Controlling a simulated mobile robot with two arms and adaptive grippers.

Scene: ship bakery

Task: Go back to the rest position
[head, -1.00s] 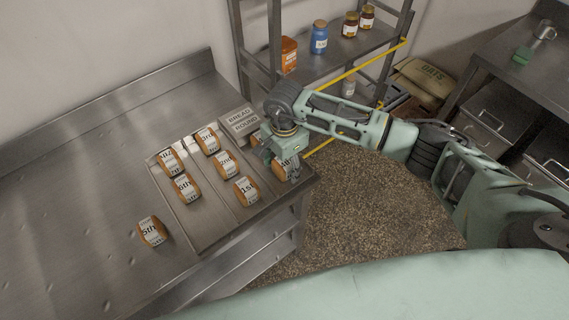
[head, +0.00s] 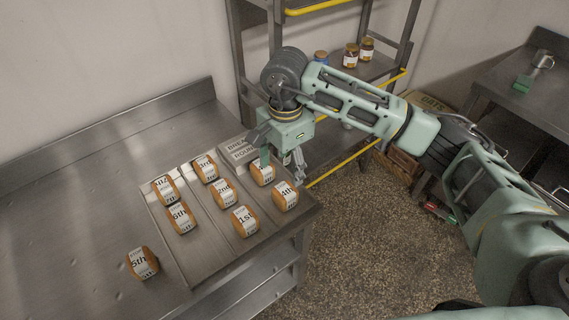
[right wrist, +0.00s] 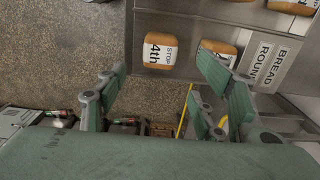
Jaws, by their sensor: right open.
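My right gripper (head: 283,160) is open and empty, raised over the right edge of the steel counter (head: 80,200). In the right wrist view its two fingers (right wrist: 165,85) are spread apart. The loaf labelled 4th (head: 285,195) lies on the board's right side, below and in front of the gripper, and it also shows in the right wrist view (right wrist: 160,51). Another loaf (head: 262,174) lies just behind it, partly hidden by a finger in the wrist view. My left gripper is not in view.
Several more labelled loaves, such as 1st (head: 244,221), lie in rows on the board. The 5th loaf (head: 142,263) lies apart on the counter. A "BREAD ROUND" sign (head: 236,149) stands behind. A shelf rack (head: 345,68) with jars is beyond. Open floor (head: 345,230) lies right of the counter.

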